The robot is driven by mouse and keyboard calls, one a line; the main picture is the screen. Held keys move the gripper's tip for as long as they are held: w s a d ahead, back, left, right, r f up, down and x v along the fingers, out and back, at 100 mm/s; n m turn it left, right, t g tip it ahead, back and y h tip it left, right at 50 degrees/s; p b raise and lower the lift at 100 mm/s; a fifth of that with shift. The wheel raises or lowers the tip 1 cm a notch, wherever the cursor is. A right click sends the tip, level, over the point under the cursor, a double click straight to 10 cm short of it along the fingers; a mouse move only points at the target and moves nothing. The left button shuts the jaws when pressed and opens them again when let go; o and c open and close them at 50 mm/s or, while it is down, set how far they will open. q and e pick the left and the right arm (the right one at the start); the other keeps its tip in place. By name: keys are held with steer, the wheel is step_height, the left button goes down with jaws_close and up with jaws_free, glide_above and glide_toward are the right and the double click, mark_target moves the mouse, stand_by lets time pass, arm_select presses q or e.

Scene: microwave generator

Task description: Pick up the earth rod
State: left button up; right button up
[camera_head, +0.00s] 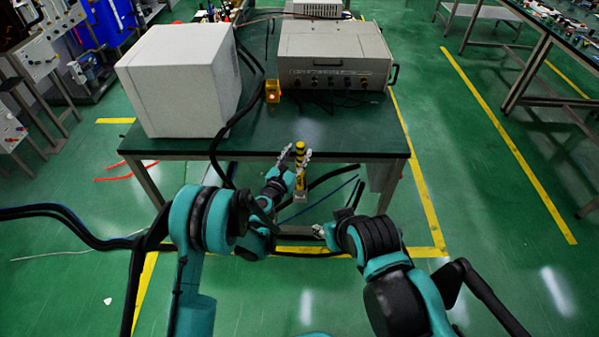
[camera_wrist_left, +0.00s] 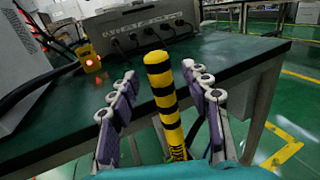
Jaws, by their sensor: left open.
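The earth rod (camera_head: 300,160) is a yellow rod with black bands, standing about upright at the front edge of the green table (camera_head: 345,138). In the left wrist view the rod (camera_wrist_left: 162,92) rises between the two fingers of my left gripper (camera_wrist_left: 160,105). Both fingers stand apart from it, with a gap on each side. In the head view my left gripper (camera_head: 294,156) is open around the rod. The rod's lower end is partly hidden by the gripper in the wrist view. My right gripper (camera_head: 320,230) is lower and to the right, away from the rod; its fingers are hard to make out.
On the table stand a white box (camera_head: 180,85), a grey instrument case (camera_head: 335,60) with cables, and a small yellow device (camera_head: 272,92) with a lit red lamp. Black cables hang over the table's front edge.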

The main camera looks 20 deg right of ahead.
arm_select(q)
steer(key=shift+x, duration=1.25)
jaws_close()
arm_select(e)
steer(key=shift+f, duration=0.45)
arm_select(q)
step_height(320, 180, up, 10)
steer(key=p, duration=0.4)
steer(key=shift+r, duration=0.1)
step_height(320, 180, up, 3)
steer(key=shift+f+p, duration=0.1)
steer(key=shift+p, duration=0.7)
arm_select(e)
step_height(320, 180, up, 6)
steer(key=shift+f, duration=0.1)
arm_select(q)
steer(key=shift+a, duration=0.1)
